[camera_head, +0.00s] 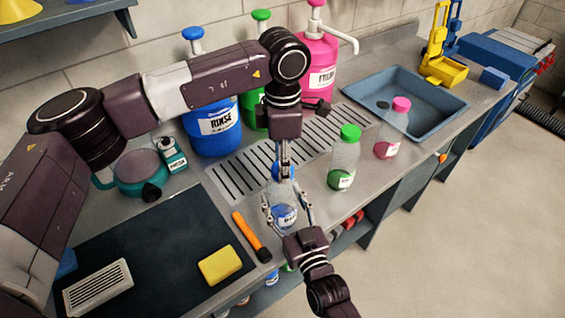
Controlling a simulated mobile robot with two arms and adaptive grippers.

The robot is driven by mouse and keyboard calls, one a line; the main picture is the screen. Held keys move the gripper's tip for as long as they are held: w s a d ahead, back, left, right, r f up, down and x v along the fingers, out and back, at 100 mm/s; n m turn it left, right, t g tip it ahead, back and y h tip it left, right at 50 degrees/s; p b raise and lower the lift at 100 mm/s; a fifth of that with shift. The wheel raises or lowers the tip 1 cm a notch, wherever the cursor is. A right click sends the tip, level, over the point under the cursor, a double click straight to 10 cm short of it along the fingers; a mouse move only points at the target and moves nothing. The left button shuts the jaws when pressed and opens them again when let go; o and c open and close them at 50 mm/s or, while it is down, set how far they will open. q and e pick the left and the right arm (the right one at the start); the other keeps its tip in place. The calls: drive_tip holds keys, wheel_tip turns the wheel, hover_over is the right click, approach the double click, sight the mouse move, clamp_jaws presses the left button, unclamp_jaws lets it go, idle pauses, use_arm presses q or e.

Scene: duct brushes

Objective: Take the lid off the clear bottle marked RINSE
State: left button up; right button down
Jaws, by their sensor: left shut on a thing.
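The clear bottle (286,196) with blue liquid and a blue label stands near the front edge of the counter. Its blue lid (277,170) shows at its top, partly hidden by my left gripper. My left gripper (284,166) points down from above and is shut on the blue lid. I cannot tell whether the lid still touches the neck. My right gripper (288,208) comes from the front with one finger on each side of the bottle's body. Whether these fingers press on the bottle is unclear.
A green-lidded bottle (344,158) and a pink-lidded bottle (391,132) stand to the right. Behind are a blue RINSE pump jug (214,128) and a pink jug (320,65). An orange-handled tool (250,234) and yellow sponge (220,265) lie front left. A sink (440,107) is at right.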

use_arm(q)
drive_tip(key=n, duration=0.7)
drive_tip(key=shift+n, duration=0.4)
drive_tip(key=n, duration=0.3)
drive_tip(key=shift+r+n, duration=0.1)
drive_tip(key=shift+n, duration=0.3)
drive_tip(key=n, duration=0.3)
drive_tip(key=shift+n, duration=0.3)
drive_tip(key=n, duration=0.3)
drive_tip(key=shift+n, duration=0.4)
drive_tip(key=n, duration=0.3)
drive_tip(key=shift+w+n, duration=0.1)
drive_tip(key=shift+n, duration=0.3)
drive_tip(key=n, duration=0.5)
drive_tip(key=shift+n, duration=0.4)
drive_tip(key=shift+c, duration=0.2)
drive_tip(key=shift+r, duration=0.2)
